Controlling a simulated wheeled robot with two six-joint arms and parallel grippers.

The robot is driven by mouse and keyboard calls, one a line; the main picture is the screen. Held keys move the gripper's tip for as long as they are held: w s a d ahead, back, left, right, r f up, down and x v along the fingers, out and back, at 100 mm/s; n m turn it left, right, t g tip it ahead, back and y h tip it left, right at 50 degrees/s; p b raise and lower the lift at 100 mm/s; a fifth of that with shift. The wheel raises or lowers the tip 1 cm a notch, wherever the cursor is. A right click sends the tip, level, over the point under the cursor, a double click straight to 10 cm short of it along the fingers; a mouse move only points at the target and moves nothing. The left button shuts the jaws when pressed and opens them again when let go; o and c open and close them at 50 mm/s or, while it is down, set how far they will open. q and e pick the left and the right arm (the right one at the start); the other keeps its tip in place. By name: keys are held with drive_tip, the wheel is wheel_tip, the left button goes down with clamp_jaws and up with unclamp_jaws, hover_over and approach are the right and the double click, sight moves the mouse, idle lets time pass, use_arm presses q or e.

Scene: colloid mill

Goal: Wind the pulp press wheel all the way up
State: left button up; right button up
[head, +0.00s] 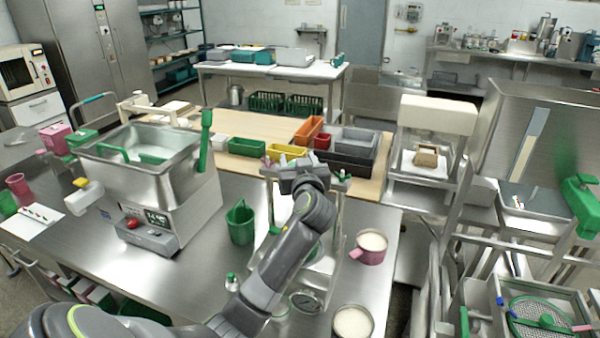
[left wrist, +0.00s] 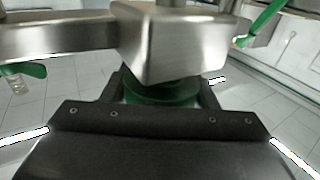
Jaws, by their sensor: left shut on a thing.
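The pulp press (head: 338,225) stands on the steel bench in the head view, a narrow steel frame with a crossbar, partly hidden behind my left arm. My left gripper (head: 300,172) is at the top of this frame and shut on the press wheel. In the left wrist view, the green round wheel part (left wrist: 160,92) sits between the gripper's jaws, right under a steel block and crossbar (left wrist: 165,42). Most of the wheel is hidden by the gripper, so its turn angle cannot be told. My right gripper is in neither view.
A steel tank machine (head: 150,185) stands left on the bench. A green jug (head: 240,222) is left of the press. A pink-handled pot (head: 370,246) and another filled pot (head: 353,321) stand to the right. Coloured bins (head: 310,130) sit on the wooden table behind.

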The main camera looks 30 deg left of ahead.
use_arm(q)
drive_tip(key=shift+s+a+f+n+g+y+b, duration=0.1)
drive_tip(key=shift+s+f+n+g+y+b, duration=0.05)
drive_tip(key=shift+n+g+y+b, duration=1.15)
drive_tip(key=shift+g, duration=0.3)
drive_tip(key=o, duration=1)
